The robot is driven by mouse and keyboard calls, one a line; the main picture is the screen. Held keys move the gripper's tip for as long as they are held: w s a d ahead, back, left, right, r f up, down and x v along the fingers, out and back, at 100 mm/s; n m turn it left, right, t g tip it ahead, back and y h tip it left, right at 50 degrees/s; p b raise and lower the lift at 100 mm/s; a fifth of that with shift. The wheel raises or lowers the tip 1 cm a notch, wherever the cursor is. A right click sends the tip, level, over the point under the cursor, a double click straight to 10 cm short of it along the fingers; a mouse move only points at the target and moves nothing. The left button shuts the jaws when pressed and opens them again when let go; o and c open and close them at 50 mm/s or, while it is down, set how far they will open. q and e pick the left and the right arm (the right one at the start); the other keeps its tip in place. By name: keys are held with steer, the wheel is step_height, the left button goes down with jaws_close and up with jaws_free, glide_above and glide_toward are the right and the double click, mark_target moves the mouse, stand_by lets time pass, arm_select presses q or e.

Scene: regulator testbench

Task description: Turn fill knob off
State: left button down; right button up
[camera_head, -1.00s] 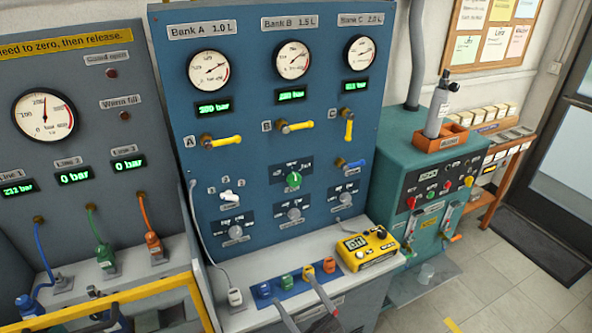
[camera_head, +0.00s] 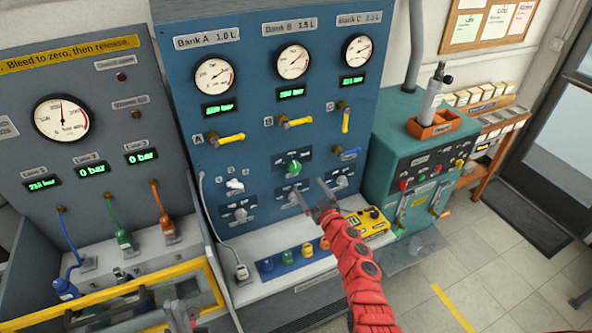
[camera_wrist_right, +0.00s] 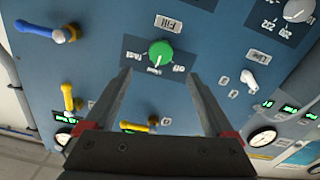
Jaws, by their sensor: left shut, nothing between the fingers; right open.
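The green fill knob (camera_head: 294,168) sits on the blue panel, below the middle gauge. In the right wrist view the knob (camera_wrist_right: 160,53) appears upside down under its "Fill" label. Its white mark seems to point near the "slow" label, with "off" to the right. My right gripper (camera_head: 307,186) is open and empty, its fingers toward the panel just below the knob. In the right wrist view its fingertips (camera_wrist_right: 161,75) lie on either side of the knob's column, apart from it.
Yellow valve handles (camera_head: 297,122), a blue handle (camera_head: 348,154) and a white selector (camera_head: 235,186) are around the knob. A yellow device (camera_head: 372,222) and coloured connectors (camera_head: 287,257) are on the ledge below. A teal cabinet (camera_head: 405,130) stands to the right.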

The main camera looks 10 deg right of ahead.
mark_target(295, 169)
steer(key=b+x, duration=0.2)
steer(key=x, duration=0.1)
steer(key=b+x, duration=0.5)
steer(key=x, duration=0.1)
steer(key=shift+w+a+f, duration=0.1)
steer(key=shift+a+f, duration=0.05)
steer(key=shift+f, duration=0.2)
steer(key=shift+w+a+r+b, duration=0.15)
steer(key=shift+w+r+b, duration=0.15)
steer(key=shift+w+b, duration=0.4)
steer(key=shift+s, duration=0.1)
steer(key=c, duration=1.4)
